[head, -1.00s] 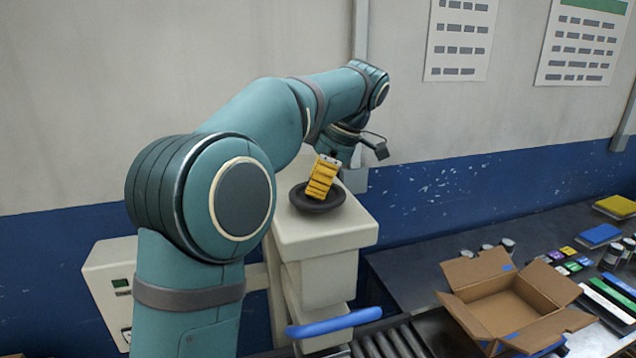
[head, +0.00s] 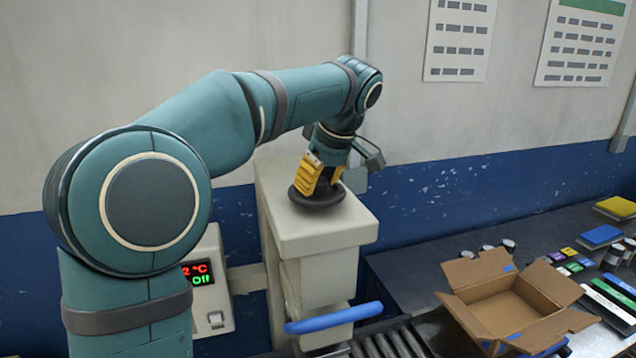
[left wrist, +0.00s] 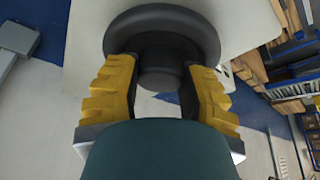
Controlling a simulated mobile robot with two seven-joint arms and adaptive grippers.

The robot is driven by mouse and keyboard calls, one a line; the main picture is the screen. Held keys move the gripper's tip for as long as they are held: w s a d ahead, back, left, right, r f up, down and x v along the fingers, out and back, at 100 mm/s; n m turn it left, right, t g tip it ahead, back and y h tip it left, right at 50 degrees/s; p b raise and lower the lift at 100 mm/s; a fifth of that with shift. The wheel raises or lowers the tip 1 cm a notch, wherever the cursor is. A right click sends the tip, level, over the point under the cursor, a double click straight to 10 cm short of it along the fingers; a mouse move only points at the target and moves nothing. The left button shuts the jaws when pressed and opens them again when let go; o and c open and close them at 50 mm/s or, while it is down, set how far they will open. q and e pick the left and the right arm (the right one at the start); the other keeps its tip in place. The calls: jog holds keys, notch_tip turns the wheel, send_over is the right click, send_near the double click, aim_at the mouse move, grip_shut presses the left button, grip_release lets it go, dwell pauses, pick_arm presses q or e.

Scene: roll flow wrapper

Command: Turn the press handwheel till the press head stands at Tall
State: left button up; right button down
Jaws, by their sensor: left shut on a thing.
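The dark round handwheel (head: 318,200) lies flat on top of the cream press housing (head: 330,232). My left gripper (head: 318,186) reaches it from above, its yellow fingers down at the wheel's middle. In the left wrist view the handwheel (left wrist: 160,22) fills the top, and the fingers of my left gripper (left wrist: 160,85) stand on either side of its dark central hub (left wrist: 160,72), shut on it. The press head and any height marks cannot be made out. My right gripper is not in view.
A control box (head: 208,285) with a lit red and green display stands left of the press. A blue bar (head: 333,318) crosses the press front above rollers (head: 395,340). An open cardboard box (head: 515,300) and small goods are on the dark bench at right.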

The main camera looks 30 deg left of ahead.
pick_arm(q)
jog(key=m, duration=0.2)
jog(key=m+t, duration=0.1)
jog(key=m, duration=0.1)
jog(key=shift+s+a+m+t+h, duration=0.1)
jog(key=shift+m+t+h, duration=0.2)
jog(key=m+t+h, duration=0.1)
jog(key=m, duration=0.2)
jog(key=shift+m, duration=0.3)
jog(key=m+h+p, duration=0.1)
jog(key=m, duration=0.2)
jog(key=shift+m+t, duration=0.3)
jog(key=m+h+p, duration=0.1)
jog(key=m+h, duration=0.1)
jog(key=m, duration=0.2)
jog(key=shift+m+p, duration=0.3)
jog(key=shift+m+h+p, duration=0.3)
jog(key=shift+m+h, duration=0.1)
jog(key=shift+m, duration=0.4)
jog(key=m+h, duration=0.1)
jog(key=m, duration=0.1)
jog(key=shift+m, duration=0.4)
jog(key=m+g+h, duration=0.1)
jog(key=m, duration=0.2)
jog(key=shift+m, duration=0.3)
jog(key=shift+m+g+h, duration=0.5)
jog(key=shift+m+g, duration=0.1)
jog(key=shift+m, duration=1.3)
jog(key=shift+f, duration=0.1)
